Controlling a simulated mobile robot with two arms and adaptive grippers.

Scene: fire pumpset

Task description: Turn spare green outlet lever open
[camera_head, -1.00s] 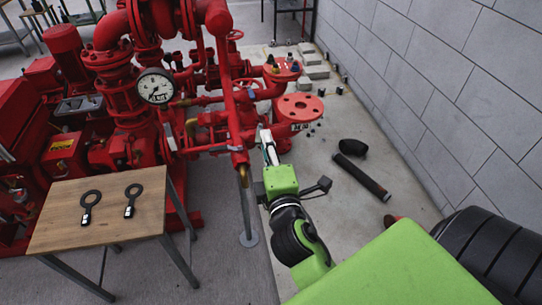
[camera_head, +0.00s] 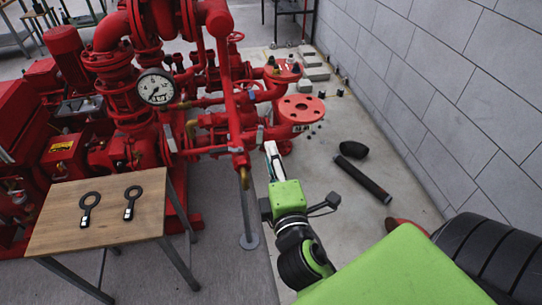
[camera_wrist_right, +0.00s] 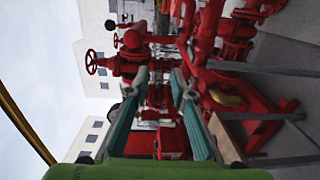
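The red fire pumpset (camera_head: 150,100) fills the left and middle of the head view. A brass outlet (camera_head: 244,178) hangs at the lower end of a red pipe. A small grey piece (camera_head: 260,136) sits just above and right of it. I cannot make out a green lever. My right gripper (camera_head: 270,147) is just right of the brass outlet, apparently holding nothing. In the right wrist view its two fingers (camera_wrist_right: 160,82) stand apart, with red pipework beyond the gap. A yellowish fitting (camera_wrist_right: 228,98) shows right of the fingers. My left gripper is out of view.
A wooden table (camera_head: 110,235) with two black ring-headed tools stands at the lower left. A flanged red outlet (camera_head: 302,108) is beyond my right gripper. A black cylinder (camera_head: 362,178) lies on the floor near the grey block wall (camera_head: 440,80).

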